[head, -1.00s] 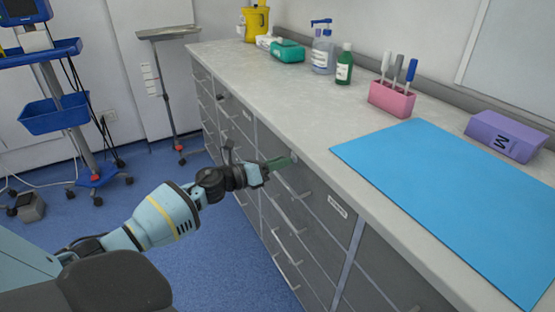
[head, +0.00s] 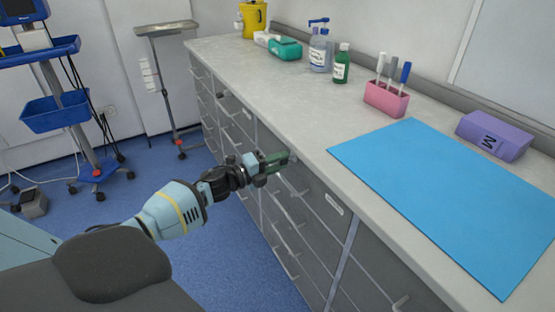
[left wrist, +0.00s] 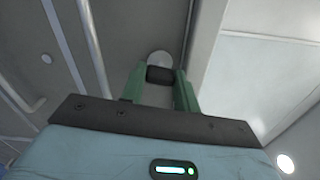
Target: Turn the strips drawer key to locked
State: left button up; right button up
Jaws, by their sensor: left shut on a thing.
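My left gripper (head: 284,159) is at the upper part of the grey drawer fronts, just under the countertop edge. In the left wrist view its two green fingers (left wrist: 159,92) stand either side of a dark key head (left wrist: 160,75) and are shut on it. A round silver lock plate (left wrist: 160,58) shows just beyond the key on the grey front. In the head view the fingers hide the key. A drawer front with a white label (head: 334,204) lies right of the gripper; its text is too small to read. My right gripper is not in view.
The countertop (head: 270,90) overhangs close above the gripper. Bar handles (head: 296,215) stick out from the drawers below. On top are a blue mat (head: 440,190), a pink pen holder (head: 386,99), a purple box (head: 493,135) and bottles.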

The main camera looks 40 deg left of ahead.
pick_arm(q)
jog(key=shift+n+p, duration=0.35)
jog(key=shift+n, duration=0.55)
jog(key=o, duration=1)
jog(key=shift+v, duration=3.9)
jog(key=shift+d, duration=0.1)
